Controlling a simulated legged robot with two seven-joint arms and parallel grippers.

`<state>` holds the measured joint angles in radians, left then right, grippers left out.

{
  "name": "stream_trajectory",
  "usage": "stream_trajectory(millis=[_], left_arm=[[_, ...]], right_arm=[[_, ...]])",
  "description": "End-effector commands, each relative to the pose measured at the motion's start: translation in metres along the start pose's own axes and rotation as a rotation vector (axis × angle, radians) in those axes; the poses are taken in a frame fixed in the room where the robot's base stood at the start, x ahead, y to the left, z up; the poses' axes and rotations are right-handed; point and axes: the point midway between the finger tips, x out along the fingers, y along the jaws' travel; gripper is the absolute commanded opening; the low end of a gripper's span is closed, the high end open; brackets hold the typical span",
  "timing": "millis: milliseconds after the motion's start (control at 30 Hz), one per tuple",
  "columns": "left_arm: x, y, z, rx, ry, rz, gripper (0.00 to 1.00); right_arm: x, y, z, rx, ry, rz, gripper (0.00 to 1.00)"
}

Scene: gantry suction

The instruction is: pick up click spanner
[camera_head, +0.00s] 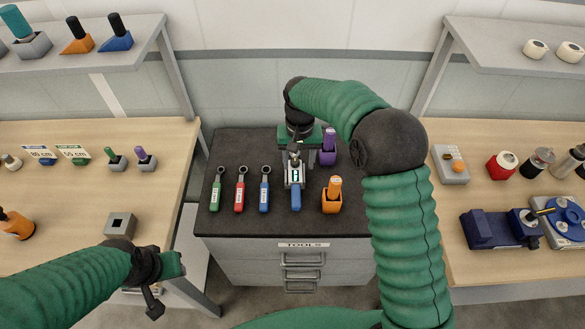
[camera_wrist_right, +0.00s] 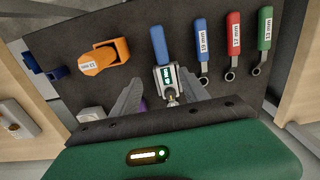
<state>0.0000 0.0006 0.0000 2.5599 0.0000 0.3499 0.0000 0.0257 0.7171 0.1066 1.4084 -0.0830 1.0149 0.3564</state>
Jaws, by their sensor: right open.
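The click spanner (camera_head: 296,199) has a blue handle and a grey head with a small lit display. It lies on the dark top of the tool cabinet (camera_head: 265,226). In the right wrist view the click spanner (camera_wrist_right: 161,48) points away from me, its head near the gap between my fingers. My right gripper (camera_head: 294,168) is open above the spanner's head, with one finger to each side in the wrist view (camera_wrist_right: 160,88). I cannot tell how far above it the fingertips are. My left gripper (camera_head: 160,283) hangs at the lower left, away from the spanner; its jaws are unclear.
Green, red and blue ring spanners (camera_head: 240,190) lie left of the click spanner. An orange holder (camera_head: 332,196) stands close on its right, with a purple one (camera_head: 328,146) behind. Wooden tables flank the cabinet; the right one holds a blue vise-like device (camera_head: 497,229).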

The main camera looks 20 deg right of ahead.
Motion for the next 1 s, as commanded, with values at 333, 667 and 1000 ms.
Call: stream_trajectory(millis=[333, 667, 1000], left_arm=[[-0.008, 0.0, -0.002, 0.0, 0.0, 0.0, 0.36], [-0.021, 0.0, -0.005, 0.0, 0.001, 0.0, 0.36], [-0.021, 0.0, -0.005, 0.0, 0.0, 0.0, 0.36]], right_arm=[[0.088, -0.002, -0.004, 0.0, -0.009, 0.002, 0.53], [0.132, -0.009, -0.003, -0.001, -0.007, 0.001, 0.53], [0.149, -0.009, -0.004, -0.001, -0.004, 0.001, 0.51]])
